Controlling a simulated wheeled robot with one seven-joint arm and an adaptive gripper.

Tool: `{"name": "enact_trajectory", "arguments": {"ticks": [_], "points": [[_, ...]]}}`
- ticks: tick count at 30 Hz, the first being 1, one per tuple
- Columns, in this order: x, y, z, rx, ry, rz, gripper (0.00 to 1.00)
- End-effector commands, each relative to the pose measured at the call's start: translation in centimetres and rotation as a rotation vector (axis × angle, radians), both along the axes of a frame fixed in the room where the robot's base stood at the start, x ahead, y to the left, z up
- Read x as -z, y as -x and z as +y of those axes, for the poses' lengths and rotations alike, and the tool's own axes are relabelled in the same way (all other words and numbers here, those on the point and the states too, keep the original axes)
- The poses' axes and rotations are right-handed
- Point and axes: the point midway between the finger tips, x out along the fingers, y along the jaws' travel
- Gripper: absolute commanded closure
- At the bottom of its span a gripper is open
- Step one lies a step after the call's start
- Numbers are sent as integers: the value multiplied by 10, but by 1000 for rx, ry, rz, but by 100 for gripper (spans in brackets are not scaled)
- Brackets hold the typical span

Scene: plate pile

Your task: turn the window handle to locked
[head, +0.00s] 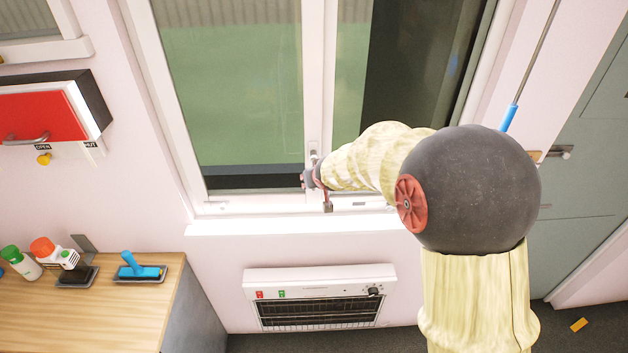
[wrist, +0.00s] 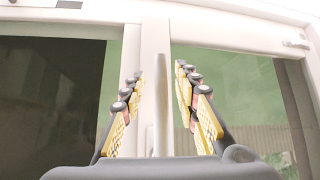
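The window handle (wrist: 160,105) is a pale upright bar in the middle of the wrist view, in line with the window's centre post (wrist: 153,30). My gripper (wrist: 159,75) is open, with one yellow-padded finger on each side of the handle. A gap shows between the handle and each finger, so neither seems to touch it. In the head view my gripper (head: 315,178) is at the lower part of the centre post (head: 316,80). There my arm and gripper cover most of the handle, and its exact angle is hard to tell.
A heater (head: 320,285) is on the wall below the sill (head: 270,226). A wooden counter (head: 130,315) with bottles and a blue brush (head: 135,268) stands at lower left. A red-fronted box (head: 40,115) is on the left wall. A grey door (head: 590,170) is at right.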

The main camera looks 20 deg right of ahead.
Motion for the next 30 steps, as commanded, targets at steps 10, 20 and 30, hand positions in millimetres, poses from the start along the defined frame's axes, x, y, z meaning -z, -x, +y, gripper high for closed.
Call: {"name": "enact_trajectory", "arguments": {"ticks": [10, 20, 30], "points": [[-13, 12, 2, 1, -1, -1, 69], [-41, 40, 6, 1, -1, -1, 69], [-78, 76, 10, 1, 0, -2, 69]]}}
